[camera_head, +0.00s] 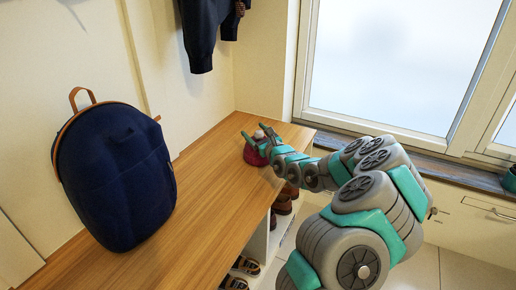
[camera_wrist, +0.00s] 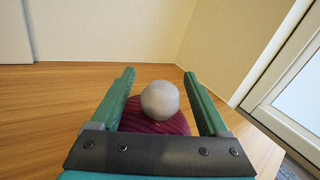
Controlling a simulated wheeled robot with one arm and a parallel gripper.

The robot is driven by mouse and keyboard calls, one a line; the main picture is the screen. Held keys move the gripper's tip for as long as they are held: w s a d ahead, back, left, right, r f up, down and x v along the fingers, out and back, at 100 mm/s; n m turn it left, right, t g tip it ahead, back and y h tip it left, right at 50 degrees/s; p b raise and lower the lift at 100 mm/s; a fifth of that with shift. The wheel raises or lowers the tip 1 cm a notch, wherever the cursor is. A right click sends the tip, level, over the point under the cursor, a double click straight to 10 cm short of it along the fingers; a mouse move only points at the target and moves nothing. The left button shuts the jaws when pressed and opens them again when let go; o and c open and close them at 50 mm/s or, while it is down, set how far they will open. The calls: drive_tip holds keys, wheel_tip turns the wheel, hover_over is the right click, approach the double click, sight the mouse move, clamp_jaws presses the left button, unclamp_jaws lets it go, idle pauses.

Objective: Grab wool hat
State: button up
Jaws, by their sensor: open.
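The wool hat (camera_head: 253,154) is dark red and sits on the wooden bench top toward its far end. In the wrist view the hat (camera_wrist: 150,121) is ribbed maroon with a grey pom-pom (camera_wrist: 160,101) on top. My gripper (camera_head: 256,134) reaches over the bench from the right. In the wrist view my gripper (camera_wrist: 158,75) is open, with one green finger on each side of the pom-pom. Gaps show between the pom-pom and both fingers. The near part of the hat is hidden behind the gripper's palm.
A navy backpack (camera_head: 118,178) stands on the wooden bench (camera_head: 190,225) at the left. Dark clothing (camera_head: 205,30) hangs above the bench. Shoes (camera_head: 282,203) sit in cubbies below. A window (camera_head: 395,60) and sill are at the right. The bench between backpack and hat is clear.

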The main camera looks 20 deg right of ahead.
drive_tip(key=shift+s, duration=0.1)
clamp_jaws()
idle(0.5)
drive_tip(key=shift+f, duration=0.1)
